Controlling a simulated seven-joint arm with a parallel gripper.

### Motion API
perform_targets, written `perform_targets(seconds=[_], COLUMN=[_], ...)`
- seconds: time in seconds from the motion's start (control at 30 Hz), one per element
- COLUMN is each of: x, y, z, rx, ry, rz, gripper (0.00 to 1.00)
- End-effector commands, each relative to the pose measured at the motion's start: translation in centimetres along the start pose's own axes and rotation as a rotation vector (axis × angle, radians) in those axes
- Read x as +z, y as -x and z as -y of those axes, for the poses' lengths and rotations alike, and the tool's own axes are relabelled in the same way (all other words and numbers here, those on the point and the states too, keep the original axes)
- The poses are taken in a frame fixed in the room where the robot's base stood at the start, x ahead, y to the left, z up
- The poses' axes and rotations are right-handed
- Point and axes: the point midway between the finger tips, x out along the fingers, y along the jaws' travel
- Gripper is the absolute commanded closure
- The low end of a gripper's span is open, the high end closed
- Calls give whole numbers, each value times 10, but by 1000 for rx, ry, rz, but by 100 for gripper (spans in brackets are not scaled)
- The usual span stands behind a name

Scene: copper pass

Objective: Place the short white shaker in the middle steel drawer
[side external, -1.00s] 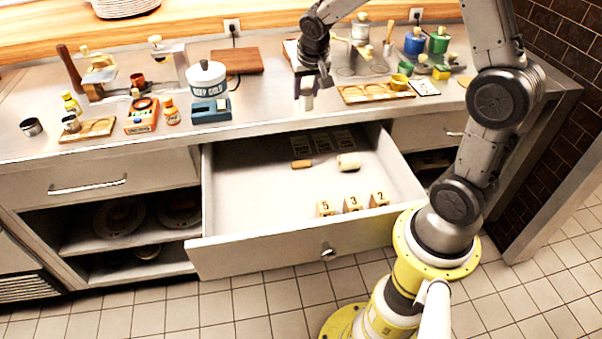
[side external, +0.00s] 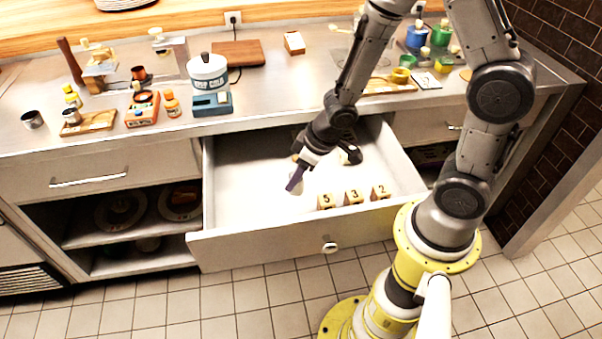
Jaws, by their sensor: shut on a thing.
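My gripper (side external: 296,180) is inside the open middle steel drawer (side external: 262,247), low over the left-centre of its floor. It is shut on the short white shaker (side external: 298,187), a small pale shape mostly hidden by the purple-tinted finger. I cannot tell whether the shaker touches the drawer floor. The drawer is pulled far out, with a round knob on its front.
Number blocks 5 (side external: 326,201), 3 (side external: 353,196) and 2 (side external: 380,193) stand near the drawer's front right. Free floor lies left of my gripper. A crowded counter (side external: 270,110) is behind.

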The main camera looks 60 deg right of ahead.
Motion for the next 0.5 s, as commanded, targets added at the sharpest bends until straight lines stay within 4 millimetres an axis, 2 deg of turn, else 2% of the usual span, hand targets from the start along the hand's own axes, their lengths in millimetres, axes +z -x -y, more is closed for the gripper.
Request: perform_targets(seconds=[0.17,0.5], x=[5,19], y=[-7,-40], z=[2,1], rx=[-5,-4], ry=[8,6], rz=[0,1], gripper=[100,100])
